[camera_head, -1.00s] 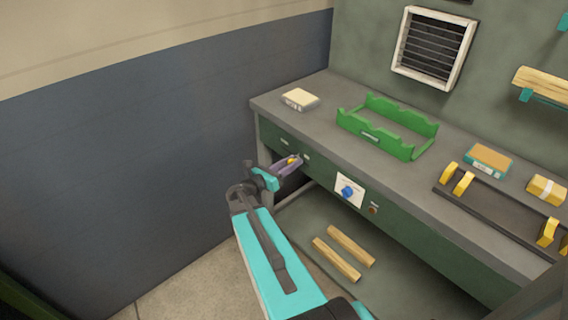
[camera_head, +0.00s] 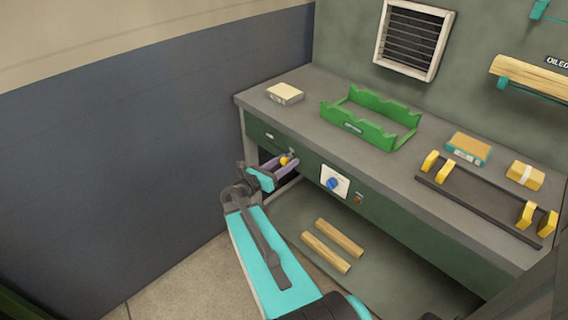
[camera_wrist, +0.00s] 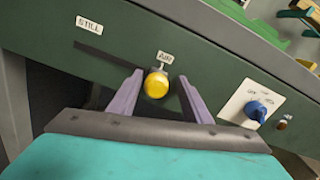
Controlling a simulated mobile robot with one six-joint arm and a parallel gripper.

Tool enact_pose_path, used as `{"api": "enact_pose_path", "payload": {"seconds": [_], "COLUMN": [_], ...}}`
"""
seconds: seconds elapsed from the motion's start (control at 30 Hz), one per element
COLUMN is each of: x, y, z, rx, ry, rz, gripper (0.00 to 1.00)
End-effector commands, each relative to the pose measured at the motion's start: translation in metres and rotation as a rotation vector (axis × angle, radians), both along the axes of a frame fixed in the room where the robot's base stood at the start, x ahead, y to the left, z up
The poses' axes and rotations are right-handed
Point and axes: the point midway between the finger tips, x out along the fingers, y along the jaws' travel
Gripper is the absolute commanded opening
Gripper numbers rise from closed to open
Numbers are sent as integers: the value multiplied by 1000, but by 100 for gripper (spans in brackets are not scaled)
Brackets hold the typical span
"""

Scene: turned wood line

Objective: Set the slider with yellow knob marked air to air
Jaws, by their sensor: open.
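The slider's yellow knob (camera_wrist: 156,84) sits at the right end of a dark slot (camera_wrist: 105,58) in the green bench front, just below the label AIR (camera_wrist: 165,57). The label STILL (camera_wrist: 89,25) is at the slot's left end. My gripper (camera_wrist: 155,88) is open, with one purple finger on each side of the knob; a gap shows on both sides. In the head view the knob (camera_head: 284,160) appears at the tips of my gripper (camera_head: 284,166).
A white plate with a blue dial (camera_head: 333,183) and a small red-brown button (camera_head: 358,198) are right of the slider. A green rack (camera_head: 367,120), a box (camera_head: 285,93) and a dark rail with yellow blocks (camera_head: 480,205) stand on the bench. Wooden bars (camera_head: 332,245) lie below.

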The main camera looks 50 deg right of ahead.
Motion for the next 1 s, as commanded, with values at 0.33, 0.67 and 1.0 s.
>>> {"api": "enact_pose_path", "payload": {"seconds": [0.33, 0.67, 1.0], "x": [3, 5, 8], "y": [21, 62, 104], "z": [0, 0, 0], "rx": [0, 0, 0], "ry": [-1, -1, -1], "rz": [4, 4, 0], "gripper": [44, 44, 44]}}
